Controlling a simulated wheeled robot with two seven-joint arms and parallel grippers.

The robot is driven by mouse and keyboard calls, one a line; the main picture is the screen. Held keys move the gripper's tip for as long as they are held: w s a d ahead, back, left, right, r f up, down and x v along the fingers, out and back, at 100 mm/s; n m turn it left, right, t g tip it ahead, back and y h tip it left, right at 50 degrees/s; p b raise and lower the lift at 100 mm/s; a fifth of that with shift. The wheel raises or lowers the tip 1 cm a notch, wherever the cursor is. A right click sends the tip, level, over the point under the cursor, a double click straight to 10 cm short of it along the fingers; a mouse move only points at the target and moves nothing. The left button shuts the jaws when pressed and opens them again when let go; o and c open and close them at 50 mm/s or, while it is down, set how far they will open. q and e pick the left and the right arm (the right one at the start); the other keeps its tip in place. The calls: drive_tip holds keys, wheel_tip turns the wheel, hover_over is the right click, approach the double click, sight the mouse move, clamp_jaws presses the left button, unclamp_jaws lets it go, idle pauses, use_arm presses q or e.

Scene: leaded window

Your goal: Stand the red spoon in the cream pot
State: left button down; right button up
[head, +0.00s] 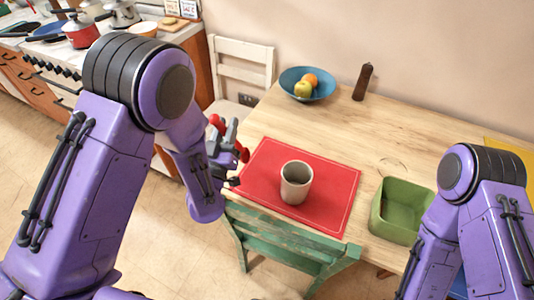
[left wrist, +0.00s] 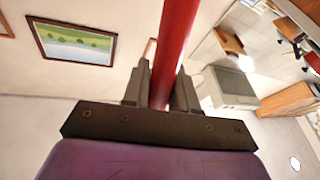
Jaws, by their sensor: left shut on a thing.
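The cream pot (head: 296,188) stands upright on the red mat, its mouth open upward. My left gripper (head: 228,143) is in the air to the left of the pot, over the mat's left edge in the picture, and apart from the pot. It is shut on the red spoon (head: 243,153); red parts show on both sides of the jaws. In the left wrist view the spoon's red shaft (left wrist: 174,50) runs up between the two fingers (left wrist: 161,90). The spoon's full length and tilt are hard to tell. My right gripper is out of view; only its arm shows at lower right.
The red mat (head: 335,185) lies on the wooden table (head: 350,130). A green square bin (head: 400,208) is right of the mat. A blue fruit bowl (head: 307,93) and a dark mill (head: 362,82) stand at the back. A green chair (head: 290,242) is at the front edge.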

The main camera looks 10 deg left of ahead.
use_arm(q)
drive_tip(key=d+r+m+g+p, duration=0.2)
drive_tip(key=d+r+g+p, duration=0.1)
drive_tip(key=d+r+p, duration=1.3)
drive_tip(key=s+d+f+h+b, duration=0.1)
drive_tip(key=d+f+b, duration=0.2)
drive_tip(key=f+b, duration=1.1)
drive_tip(key=shift+d+g, duration=0.2)
drive_tip(key=shift+g, duration=0.2)
drive_tip(key=shift+r, duration=0.1)
